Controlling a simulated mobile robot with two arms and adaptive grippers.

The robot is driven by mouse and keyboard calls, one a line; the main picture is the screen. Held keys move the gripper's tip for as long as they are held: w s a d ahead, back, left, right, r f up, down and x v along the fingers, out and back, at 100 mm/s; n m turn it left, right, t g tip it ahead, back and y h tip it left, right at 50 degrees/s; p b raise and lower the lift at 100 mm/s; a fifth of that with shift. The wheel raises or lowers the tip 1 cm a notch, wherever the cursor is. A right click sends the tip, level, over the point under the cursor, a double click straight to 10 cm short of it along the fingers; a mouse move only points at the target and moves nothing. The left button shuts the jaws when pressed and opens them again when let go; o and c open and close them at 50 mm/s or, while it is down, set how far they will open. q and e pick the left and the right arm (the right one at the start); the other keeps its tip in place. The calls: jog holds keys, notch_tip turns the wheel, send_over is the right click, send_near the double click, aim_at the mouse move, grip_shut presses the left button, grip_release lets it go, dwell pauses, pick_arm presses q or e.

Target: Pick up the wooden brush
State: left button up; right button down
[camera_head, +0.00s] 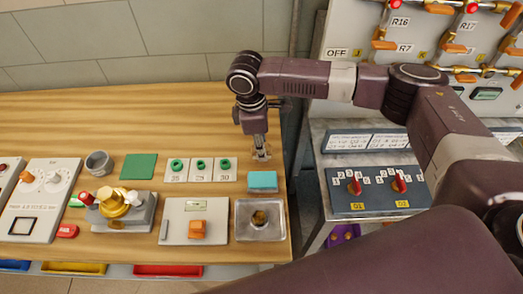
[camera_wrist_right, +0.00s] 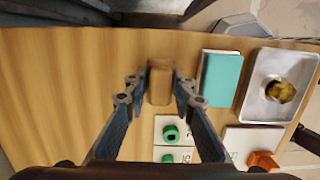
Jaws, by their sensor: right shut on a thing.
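The wooden brush (camera_wrist_right: 160,82) is a small brown block in the right wrist view, with a fingertip against each long side. My right gripper (camera_wrist_right: 158,92) is shut on it. In the head view my right gripper (camera_head: 261,153) points down near the right end of the wooden bench, behind the teal block. There the brush is small and mostly hidden by the fingers. I cannot tell whether the brush touches the bench. My left gripper is not in view.
The teal block (camera_head: 263,181) and a metal tray (camera_head: 243,232) with a brownish lump are close in front. White tiles with green rings (camera_head: 200,165) lie to the left. A brass valve (camera_head: 115,203) stands farther left. The bench (camera_head: 190,115) is bare behind these.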

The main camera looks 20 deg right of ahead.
notch_tip(320, 180, up, 18)
jog(key=b, duration=0.2)
jog(key=shift+r, duration=0.15)
